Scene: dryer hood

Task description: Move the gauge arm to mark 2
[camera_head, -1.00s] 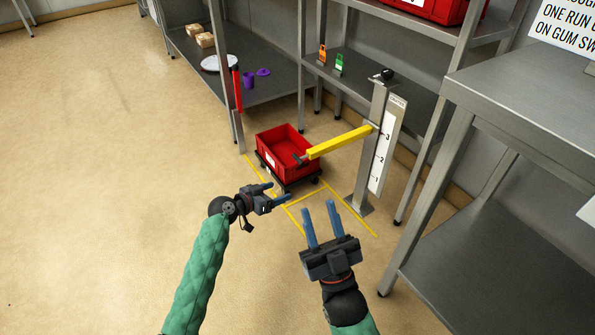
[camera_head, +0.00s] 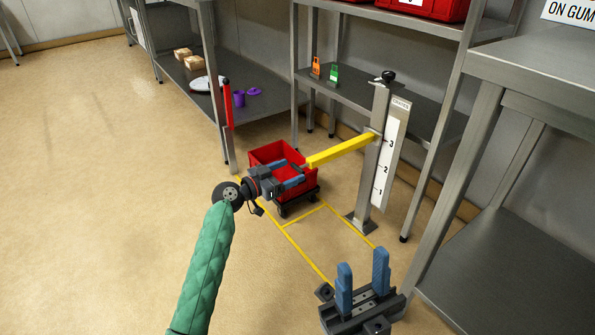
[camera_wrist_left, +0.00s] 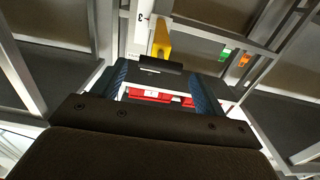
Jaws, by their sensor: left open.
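The yellow gauge arm (camera_head: 341,149) reaches left from a steel post (camera_head: 377,155), at about mark 3 on the white scale (camera_head: 389,155) numbered 1 to 3. A black knob (camera_head: 388,76) tops the post. My left gripper (camera_head: 298,174) is open in front of the red crate, close to the arm's free end; whether they touch is unclear. In the left wrist view the yellow arm (camera_wrist_left: 161,40) stands beyond the open fingers, with a dark end piece near it. My right gripper (camera_head: 363,277) is open and empty at the bottom right, its fingers pointing up.
A red crate (camera_head: 268,153) sits on a dark wheeled dolly behind my left gripper. Steel shelves (camera_head: 420,118) stand behind the post, and a steel table (camera_head: 520,70) is at the right. Yellow floor lines (camera_head: 303,217) mark the bay. Open floor lies to the left.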

